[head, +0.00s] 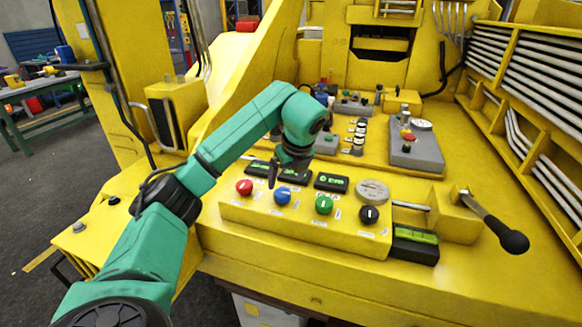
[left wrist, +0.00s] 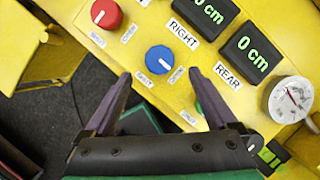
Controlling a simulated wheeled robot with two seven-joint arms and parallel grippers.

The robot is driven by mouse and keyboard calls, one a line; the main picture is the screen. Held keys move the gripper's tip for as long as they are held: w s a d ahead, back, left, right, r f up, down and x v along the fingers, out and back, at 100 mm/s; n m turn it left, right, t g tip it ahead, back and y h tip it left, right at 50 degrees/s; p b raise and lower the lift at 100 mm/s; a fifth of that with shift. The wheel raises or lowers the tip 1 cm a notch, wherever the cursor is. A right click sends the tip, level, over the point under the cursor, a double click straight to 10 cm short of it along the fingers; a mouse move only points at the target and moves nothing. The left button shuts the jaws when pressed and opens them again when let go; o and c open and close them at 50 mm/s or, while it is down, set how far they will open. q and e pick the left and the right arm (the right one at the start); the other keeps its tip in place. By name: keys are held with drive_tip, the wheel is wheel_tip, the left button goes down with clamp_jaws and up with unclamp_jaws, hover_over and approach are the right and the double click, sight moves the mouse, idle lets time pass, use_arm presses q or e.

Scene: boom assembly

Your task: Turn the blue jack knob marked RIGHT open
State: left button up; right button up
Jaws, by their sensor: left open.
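The blue knob (head: 283,196) sits on the yellow control box, between a red knob (head: 244,187) and a green knob (head: 324,205). In the left wrist view the blue knob (left wrist: 159,59) has a white pointer line and small labels beside it. The RIGHT label (left wrist: 184,35) is near it, under a display (left wrist: 202,14) reading 0 cm. My left gripper (head: 286,177) is open above the box, close to the blue knob. In the wrist view its fingertips (left wrist: 158,74) are on either side of and just short of the knob, holding nothing. My right gripper is out of view.
A black knob (head: 369,215), a round gauge (head: 372,190) and a lever with a black grip (head: 513,241) are to the right. The REAR display (left wrist: 250,52) also reads 0 cm. A grey box with a red button (head: 417,151) stands behind.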

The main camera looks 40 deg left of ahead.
use_arm(q)
drive_tip(key=p+v, duration=0.3)
drive_tip(key=v, duration=0.5)
